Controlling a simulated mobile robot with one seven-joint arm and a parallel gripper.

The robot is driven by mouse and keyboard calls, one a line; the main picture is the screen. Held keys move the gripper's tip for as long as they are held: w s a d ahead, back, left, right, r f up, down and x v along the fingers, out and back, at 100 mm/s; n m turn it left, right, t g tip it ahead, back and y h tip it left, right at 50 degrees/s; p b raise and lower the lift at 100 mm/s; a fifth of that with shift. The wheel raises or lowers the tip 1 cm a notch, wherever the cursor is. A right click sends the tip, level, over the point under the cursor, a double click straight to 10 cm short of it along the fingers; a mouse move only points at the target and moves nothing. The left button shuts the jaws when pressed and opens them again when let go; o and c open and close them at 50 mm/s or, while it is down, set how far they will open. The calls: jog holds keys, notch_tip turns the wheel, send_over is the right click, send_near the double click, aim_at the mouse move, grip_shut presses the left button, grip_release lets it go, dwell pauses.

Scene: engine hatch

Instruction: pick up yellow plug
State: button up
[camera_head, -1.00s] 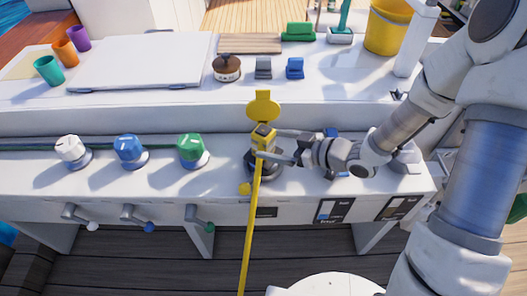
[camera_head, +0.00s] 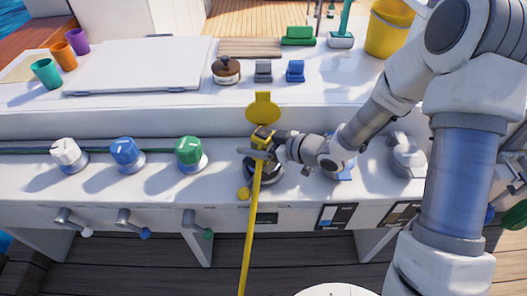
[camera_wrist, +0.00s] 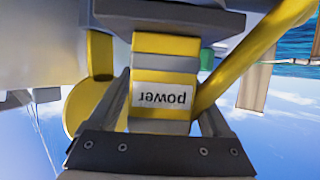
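The yellow plug (camera_head: 262,136) has grey bands and stands upright in a dark round socket (camera_head: 265,172) on the white console. A round yellow flap (camera_head: 263,107) stands up behind it. A yellow cable (camera_head: 249,230) runs from the plug over the front edge. In the wrist view the plug (camera_wrist: 163,75) fills the middle, with an upside-down "power" label. My gripper (camera_head: 264,145) reaches in from the right. In the wrist view its fingers (camera_wrist: 165,105) lie on either side of the plug, seemingly with narrow gaps, so it looks open around the plug.
White (camera_head: 67,153), blue (camera_head: 125,152) and green (camera_head: 190,150) knobs stand to the left on the console. Small levers (camera_head: 135,220) stick out along the front. The raised shelf behind holds cups, a white panel (camera_head: 138,64) and a yellow bucket (camera_head: 388,30).

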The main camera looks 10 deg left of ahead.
grip_shut()
dwell(0.3)
jog(key=shift+r, duration=0.45)
notch_tip(320, 180, up, 4)
jog(key=shift+f+p, duration=0.1)
jog(key=shift+p, duration=1.15)
jog(key=d+r+p, duration=0.5)
jog(key=d+r, duration=0.2)
jog(key=d, duration=0.5)
notch_tip(320, 180, up, 7)
jog(key=p, duration=0.7)
jog(key=shift+s+a, duration=0.15)
jog(key=shift+s, duration=0.05)
jog(key=shift+f, duration=0.1)
